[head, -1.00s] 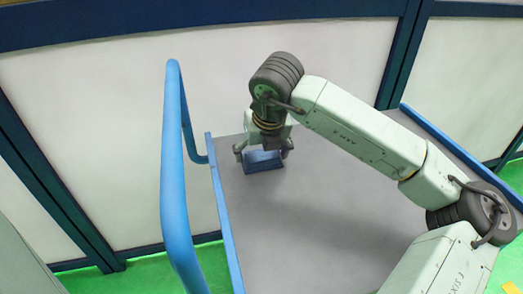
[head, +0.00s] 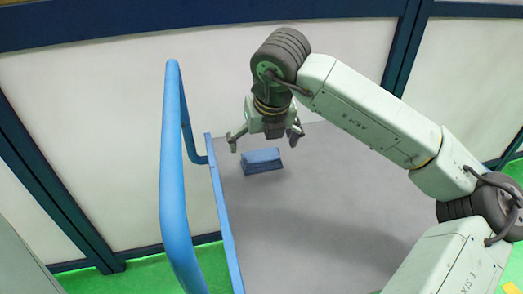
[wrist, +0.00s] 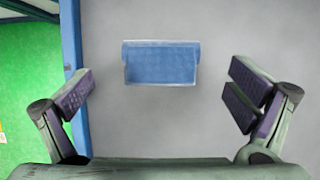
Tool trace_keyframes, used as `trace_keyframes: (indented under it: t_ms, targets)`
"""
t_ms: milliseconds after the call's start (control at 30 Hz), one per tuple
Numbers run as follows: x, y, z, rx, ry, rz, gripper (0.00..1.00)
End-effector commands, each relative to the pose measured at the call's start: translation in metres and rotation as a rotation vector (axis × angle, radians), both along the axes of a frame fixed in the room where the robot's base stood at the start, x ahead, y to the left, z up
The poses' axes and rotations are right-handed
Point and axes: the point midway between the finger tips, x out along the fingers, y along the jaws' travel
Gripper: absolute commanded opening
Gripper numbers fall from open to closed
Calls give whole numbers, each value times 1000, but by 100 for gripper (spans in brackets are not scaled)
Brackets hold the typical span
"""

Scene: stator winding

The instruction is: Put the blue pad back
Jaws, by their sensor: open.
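The blue pad (head: 262,161) is a small blue block lying on the grey top of the cart (head: 290,222), near the cart's left edge. In the wrist view the pad (wrist: 161,63) lies flat between and beyond the fingers, touching neither. My gripper (head: 266,142) is above the pad with its fingers spread wide and nothing in them. In the wrist view my gripper (wrist: 160,98) shows both dark finger pads well apart. Nothing hides the pad in the wrist view.
A blue edge rail (head: 223,215) runs along the cart's left side, and a raised blue handle (head: 174,170) stands beyond it. White wall panels (head: 100,110) are behind. The cart top right of the pad is clear.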

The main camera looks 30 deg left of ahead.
Motion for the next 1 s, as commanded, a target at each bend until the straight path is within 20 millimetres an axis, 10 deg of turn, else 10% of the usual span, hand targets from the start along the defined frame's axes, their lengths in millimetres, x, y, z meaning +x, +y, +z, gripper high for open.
trace_keyframes:
  t_ms: [400,1000]
  targets:
    - [-18,-22,68,-1,-1,-3,99]
    - [-21,-23,74,0,0,-1,99]
